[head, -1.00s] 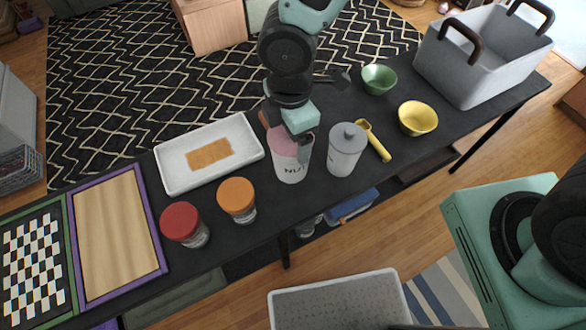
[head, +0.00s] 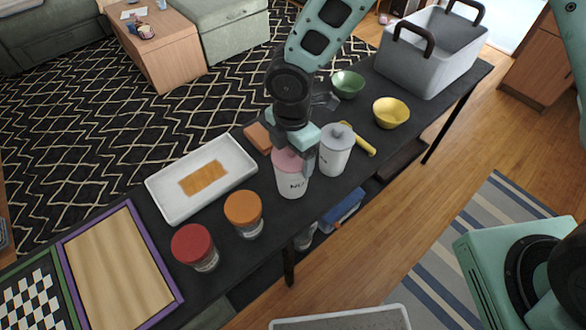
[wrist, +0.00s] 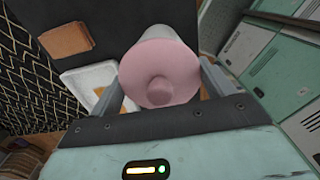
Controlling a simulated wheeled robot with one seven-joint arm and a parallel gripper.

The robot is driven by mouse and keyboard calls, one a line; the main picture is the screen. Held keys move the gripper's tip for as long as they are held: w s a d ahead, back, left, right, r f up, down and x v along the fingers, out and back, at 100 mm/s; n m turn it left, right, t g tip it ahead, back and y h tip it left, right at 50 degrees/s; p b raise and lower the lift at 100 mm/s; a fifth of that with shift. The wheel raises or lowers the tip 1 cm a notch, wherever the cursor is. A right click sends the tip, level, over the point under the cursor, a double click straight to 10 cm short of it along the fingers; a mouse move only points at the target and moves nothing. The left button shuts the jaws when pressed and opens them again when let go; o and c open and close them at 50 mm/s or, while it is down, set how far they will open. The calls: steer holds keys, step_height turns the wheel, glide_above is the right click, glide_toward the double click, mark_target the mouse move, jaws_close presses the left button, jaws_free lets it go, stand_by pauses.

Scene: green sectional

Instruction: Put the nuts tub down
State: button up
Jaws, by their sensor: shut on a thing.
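The nuts tub (head: 292,185) is a white canister with a pink knobbed lid and dark lettering, cut off to "NU" by my gripper. My gripper (head: 296,150) is over it from above and shut on it. In the wrist view the pink lid (wrist: 160,75) sits between my two fingers (wrist: 163,88). The tub is upright at the dark table (head: 222,228), near its front edge. I cannot tell whether its base touches the table.
A grey-lidded canister (head: 336,152) stands close on the right, with a yellow scoop (head: 364,142) behind it. An orange-lidded jar (head: 244,212), a red-lidded jar (head: 195,247) and a white tray (head: 160,184) are left. Green (head: 347,84) and yellow bowls (head: 391,112) stand farther right.

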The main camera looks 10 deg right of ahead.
steer(key=shift+f, duration=2.25)
steer(key=shift+f, duration=0.15)
steer(key=o, duration=1.5)
step_height(320, 180, up, 12)
steer(key=shift+f, duration=0.1)
steer(key=shift+s+r, duration=0.15)
steer(key=shift+r, duration=0.3)
steer(key=s+d+r+m, duration=0.5)
steer(key=s+m, duration=0.3)
steer(key=s+d+r+m, duration=0.5)
steer(key=s+r+m, duration=0.1)
steer(key=s+m, duration=0.3)
steer(key=shift+s+y, duration=0.25)
steer(key=shift+y, duration=0.05)
